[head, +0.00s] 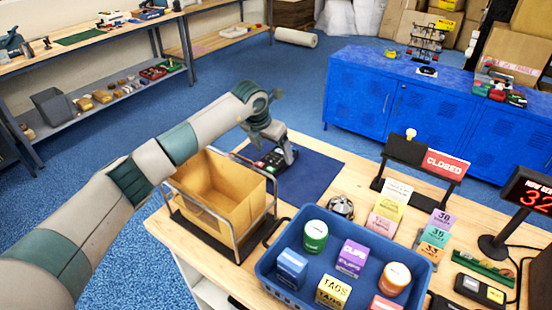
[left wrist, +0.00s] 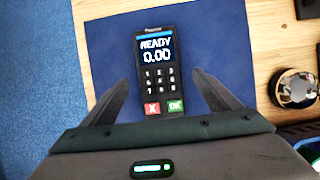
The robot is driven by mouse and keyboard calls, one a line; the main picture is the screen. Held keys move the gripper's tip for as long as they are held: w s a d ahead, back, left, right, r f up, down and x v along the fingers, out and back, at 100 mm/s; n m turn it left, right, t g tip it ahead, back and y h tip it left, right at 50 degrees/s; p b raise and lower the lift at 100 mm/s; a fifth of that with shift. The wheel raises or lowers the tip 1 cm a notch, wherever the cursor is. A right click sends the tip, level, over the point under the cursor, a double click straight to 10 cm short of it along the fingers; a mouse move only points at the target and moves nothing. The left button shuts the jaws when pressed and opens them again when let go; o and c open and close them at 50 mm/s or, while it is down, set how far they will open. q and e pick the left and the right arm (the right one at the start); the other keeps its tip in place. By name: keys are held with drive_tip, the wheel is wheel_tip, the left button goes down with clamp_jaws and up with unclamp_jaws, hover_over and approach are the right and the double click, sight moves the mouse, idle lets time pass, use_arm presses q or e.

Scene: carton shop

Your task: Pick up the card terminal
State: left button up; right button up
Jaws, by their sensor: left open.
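The card terminal (left wrist: 160,72) is black, with a lit screen reading "READY 0.00", a keypad, a red X key and a green OK key. It lies face up on a dark blue mat (left wrist: 215,30) on the wooden counter. My left gripper (left wrist: 162,92) is open above it, one finger on each side of its lower half, with gaps showing on both sides. In the head view the terminal (head: 270,160) is partly hidden by my left gripper (head: 283,158). My right gripper is in neither view.
A blue basket (head: 262,268) of small goods stands in front. A silver bell (head: 341,206) and a CLOSED sign (head: 446,165) stand to the right. The mat's right part is clear.

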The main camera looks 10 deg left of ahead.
sight(276, 158)
use_arm(q)
drive_tip(key=shift+p+x, duration=0.45)
drive_tip(key=shift+x, duration=0.55)
drive_tip(key=shift+w+f, duration=0.2)
drive_tip(key=shift+f, duration=0.3)
drive_tip(key=c, duration=1.4)
drive_tip(key=shift+r, duration=0.15)
